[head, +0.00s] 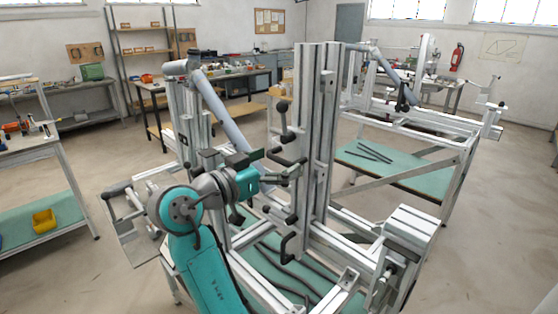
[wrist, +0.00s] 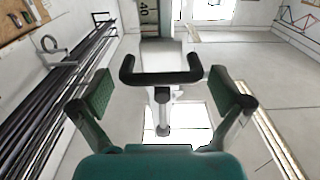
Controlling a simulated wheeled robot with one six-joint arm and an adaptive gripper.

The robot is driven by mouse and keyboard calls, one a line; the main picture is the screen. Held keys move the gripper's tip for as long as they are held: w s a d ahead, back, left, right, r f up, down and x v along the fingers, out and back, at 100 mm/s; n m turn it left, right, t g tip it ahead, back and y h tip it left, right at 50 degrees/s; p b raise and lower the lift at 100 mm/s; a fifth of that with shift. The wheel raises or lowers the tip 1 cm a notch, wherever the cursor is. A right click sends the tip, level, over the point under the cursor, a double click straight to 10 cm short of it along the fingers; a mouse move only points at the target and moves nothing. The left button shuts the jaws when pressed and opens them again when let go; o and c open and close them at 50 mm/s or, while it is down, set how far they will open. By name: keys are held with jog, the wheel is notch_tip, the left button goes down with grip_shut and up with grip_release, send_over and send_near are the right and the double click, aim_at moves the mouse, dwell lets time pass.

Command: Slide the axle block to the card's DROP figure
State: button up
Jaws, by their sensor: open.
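My gripper (wrist: 162,90) is open, its two green-padded fingers spread wide on either side of a black U-shaped handle (wrist: 160,78). The handle is between the fingers and apart from both pads. A silver rod (wrist: 163,115) shows below it. A pale block (wrist: 160,52) behind the handle may be the axle block; I cannot tell for sure. In the head view my gripper (head: 280,173) is at the jig's upright column (head: 316,130). I cannot make out the card or its DROP figure.
Several black clamp handles stick out from the column, such as a lower one (head: 288,248). A slanted grey tube (head: 220,110) stands left of it. A second jig table (head: 400,165) is behind right. Open floor (head: 490,230) lies at right.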

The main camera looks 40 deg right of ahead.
jog(key=shift+d, duration=0.4)
jog(key=c, duration=1.4)
jog(key=shift+r, duration=1.05)
jog(key=o, duration=1.4)
jog(key=shift+s, duration=0.1)
jog(key=shift+a, duration=0.1)
